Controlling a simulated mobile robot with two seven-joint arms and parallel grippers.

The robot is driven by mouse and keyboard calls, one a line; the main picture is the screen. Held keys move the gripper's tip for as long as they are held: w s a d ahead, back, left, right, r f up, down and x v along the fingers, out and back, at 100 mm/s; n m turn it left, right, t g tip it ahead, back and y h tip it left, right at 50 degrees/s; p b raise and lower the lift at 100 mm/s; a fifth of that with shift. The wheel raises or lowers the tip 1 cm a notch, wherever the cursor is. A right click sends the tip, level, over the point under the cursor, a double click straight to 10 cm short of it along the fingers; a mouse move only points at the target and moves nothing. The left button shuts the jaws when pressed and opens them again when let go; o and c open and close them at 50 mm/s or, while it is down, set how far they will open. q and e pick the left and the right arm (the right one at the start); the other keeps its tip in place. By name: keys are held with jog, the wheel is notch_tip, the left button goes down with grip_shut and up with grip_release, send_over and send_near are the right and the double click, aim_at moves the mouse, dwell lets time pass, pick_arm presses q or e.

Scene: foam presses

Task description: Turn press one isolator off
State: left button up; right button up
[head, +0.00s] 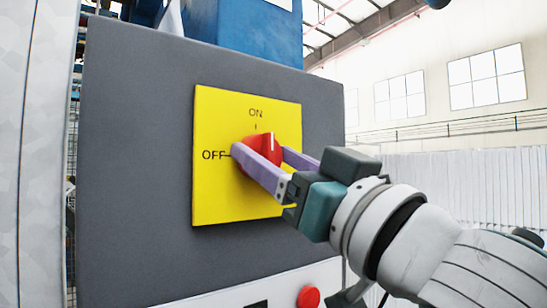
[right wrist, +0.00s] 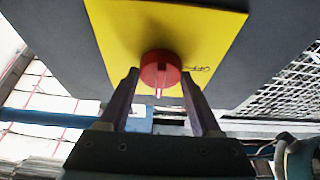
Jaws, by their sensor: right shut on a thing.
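The isolator is a red rotary knob (head: 268,145) on a yellow plate (head: 215,200) marked ON at the top and OFF at the left. The plate is on the front of a dark grey box (head: 140,130). The knob's white line stands upright, toward ON. My right gripper (head: 262,150) comes in from the right, its purple fingers shut on the knob, one on either side. In the right wrist view the knob (right wrist: 160,70) sits between the fingertips, white line downward, with the OFF label to its right. My left gripper is not in view.
A red button (head: 308,297) sits on a pale panel below the grey box. A blue machine body (head: 255,30) rises behind the box. A pale wall panel (head: 40,150) stands close at the left. Mesh fencing (right wrist: 285,80) shows in the right wrist view.

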jog(key=c, duration=0.4)
